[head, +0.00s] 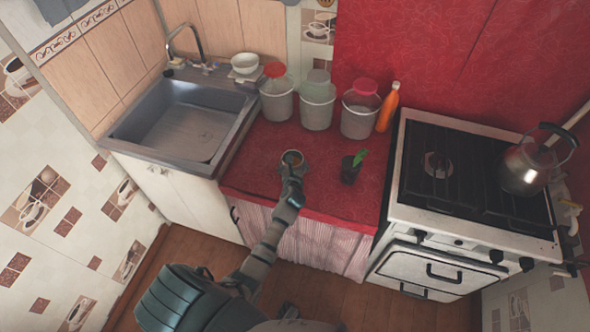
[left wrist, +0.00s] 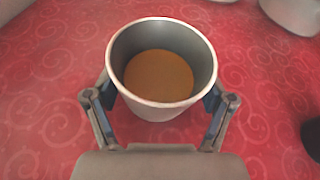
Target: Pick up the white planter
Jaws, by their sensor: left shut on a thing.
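The white planter (left wrist: 160,107) is a round pot with a pale rim, grey inside and a brown bottom, seen from above in the left wrist view. In the head view the planter (head: 292,157) is small, at the tip of my left arm over the red counter. My left gripper (left wrist: 163,100) has a finger on each side of the planter and is shut on it. The same gripper shows in the head view (head: 291,172). I cannot tell whether the planter touches the counter. My right gripper is not in view.
A dark pot with a green plant (head: 351,169) stands to the right on the red counter (head: 325,200). Several lidded buckets (head: 317,106) and an orange bottle (head: 388,107) stand behind. A sink (head: 185,125) is at left, a stove (head: 470,180) with a kettle (head: 527,167) at right.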

